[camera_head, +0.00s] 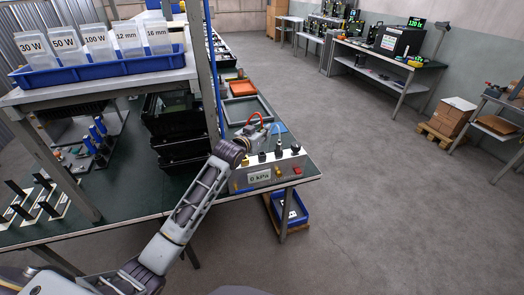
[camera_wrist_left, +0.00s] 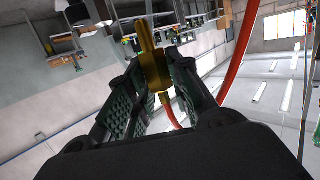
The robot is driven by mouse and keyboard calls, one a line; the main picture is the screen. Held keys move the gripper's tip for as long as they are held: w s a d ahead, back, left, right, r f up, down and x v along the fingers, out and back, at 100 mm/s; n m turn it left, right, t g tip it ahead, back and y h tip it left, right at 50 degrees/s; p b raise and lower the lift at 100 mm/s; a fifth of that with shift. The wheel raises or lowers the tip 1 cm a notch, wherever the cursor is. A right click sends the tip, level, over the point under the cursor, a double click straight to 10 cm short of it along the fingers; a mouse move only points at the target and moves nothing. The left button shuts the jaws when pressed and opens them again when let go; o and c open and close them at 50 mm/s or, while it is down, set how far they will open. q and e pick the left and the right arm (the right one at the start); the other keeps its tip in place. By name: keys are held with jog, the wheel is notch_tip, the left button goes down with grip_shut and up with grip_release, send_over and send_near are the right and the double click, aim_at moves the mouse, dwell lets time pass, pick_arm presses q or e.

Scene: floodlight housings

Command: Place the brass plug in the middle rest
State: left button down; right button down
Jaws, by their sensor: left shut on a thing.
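The brass plug (camera_wrist_left: 152,68) is between the two dark fingers of my left gripper (camera_wrist_left: 158,82) in the left wrist view. A red hose (camera_wrist_left: 238,55) shows beside it, and a red line leaves the plug's near end. In the head view my left gripper (camera_head: 251,134) is above the left part of the grey test box (camera_head: 267,176) with a "0 kPa" display. The plug is too small to make out there. Several small dark fittings stand on the box's top; I cannot tell which is the middle rest. My right gripper is out of view.
Black housings (camera_head: 178,130) stand left of the gripper on the green bench (camera_head: 130,195). A shelf post (camera_head: 207,75) rises close to my left arm. Open floor is on the right.

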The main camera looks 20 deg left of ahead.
pick_arm(q)
jog(key=shift+f, duration=2.15)
jog(key=shift+f, duration=0.1)
jog(key=shift+f, duration=1.75)
jog(key=shift+f, duration=0.1)
jog(key=c, duration=1.3)
grip_release()
jog(key=shift+v, duration=6.05)
